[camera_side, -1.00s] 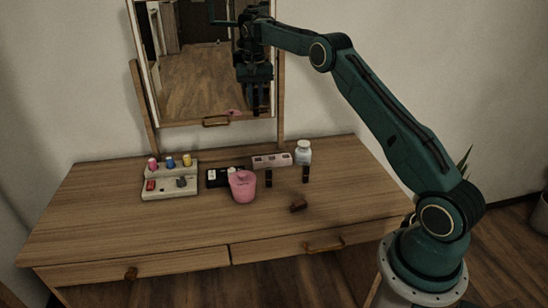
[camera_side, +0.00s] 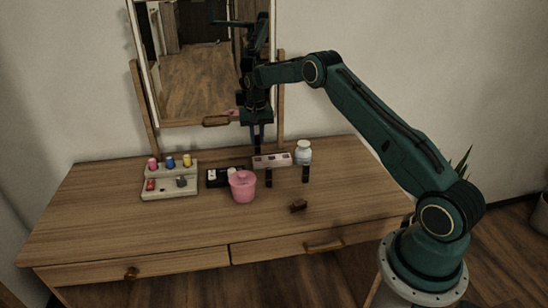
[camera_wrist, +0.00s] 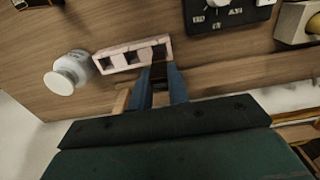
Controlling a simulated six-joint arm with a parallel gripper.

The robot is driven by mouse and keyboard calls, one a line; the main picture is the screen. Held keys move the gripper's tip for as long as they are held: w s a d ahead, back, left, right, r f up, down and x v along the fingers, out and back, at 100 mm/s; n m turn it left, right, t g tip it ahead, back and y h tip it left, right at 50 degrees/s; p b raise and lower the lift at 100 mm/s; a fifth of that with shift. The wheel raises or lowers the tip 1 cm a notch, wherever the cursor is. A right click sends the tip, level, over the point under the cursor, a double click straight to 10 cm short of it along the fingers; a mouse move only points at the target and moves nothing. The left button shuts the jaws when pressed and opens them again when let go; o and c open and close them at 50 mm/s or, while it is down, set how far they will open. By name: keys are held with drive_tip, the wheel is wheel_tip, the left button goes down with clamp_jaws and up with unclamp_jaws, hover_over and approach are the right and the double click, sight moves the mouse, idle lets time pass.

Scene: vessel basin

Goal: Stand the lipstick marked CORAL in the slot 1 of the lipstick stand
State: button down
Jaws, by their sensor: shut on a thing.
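The pale pink lipstick stand (camera_side: 271,160) lies toward the back of the dresser, below the mirror. In the wrist view the stand (camera_wrist: 118,59) shows a row of square dark slots; no slot numbers are readable. My gripper (camera_side: 257,143) is above the stand, fingers pointing down. In the wrist view its blue fingers (camera_wrist: 160,92) are shut on a dark brown, narrow lipstick (camera_wrist: 158,73), which overlaps the stand's right end. I cannot tell whether its tip touches the stand. No CORAL marking is readable. Two dark lipsticks (camera_side: 268,178) (camera_side: 305,174) stand in front of the stand.
A white jar (camera_side: 303,153) is right of the stand. A small brown object (camera_side: 298,206) lies near the front. The mirror (camera_side: 195,85) rises behind.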

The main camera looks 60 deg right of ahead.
sight(258, 153)
drive_tip(key=shift+f, duration=0.4)
drive_tip(key=shift+f, duration=0.1)
drive_tip(key=shift+f, duration=2.05)
drive_tip(key=shift+f, duration=0.1)
drive_tip(key=c, duration=1.3)
unclamp_jaws()
drive_tip(key=shift+c, duration=0.2)
wheel_tip(258, 153, up, 12)
drive_tip(key=shift+f, duration=0.1)
drive_tip(key=shift+r, duration=0.25)
